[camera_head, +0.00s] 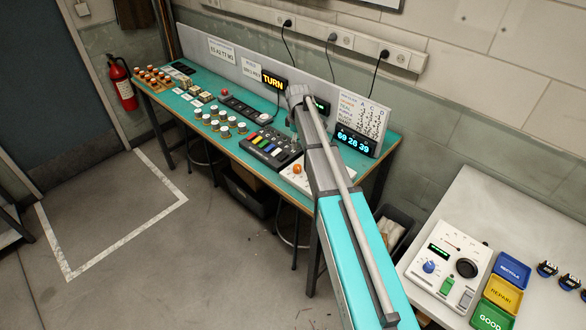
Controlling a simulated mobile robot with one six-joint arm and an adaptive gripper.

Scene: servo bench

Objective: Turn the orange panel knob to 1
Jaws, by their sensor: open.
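The orange knob (297,169) sits on a pale panel (289,178) near the front edge of the teal bench, right of the row of coloured keys. My arm passes close along its right side in the picture and covers part of the panel. The knob's pointer and any numbers around it are too small to read. My arm reaches up over the bench, and its far end is near the back board.
The teal bench (206,98) holds a keypad with coloured keys (268,147), several white-topped knobs, a TURN display (273,82) and a numeric display (354,142). A pale table (488,215) at right holds a control panel and coloured trays. The floor at left is clear.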

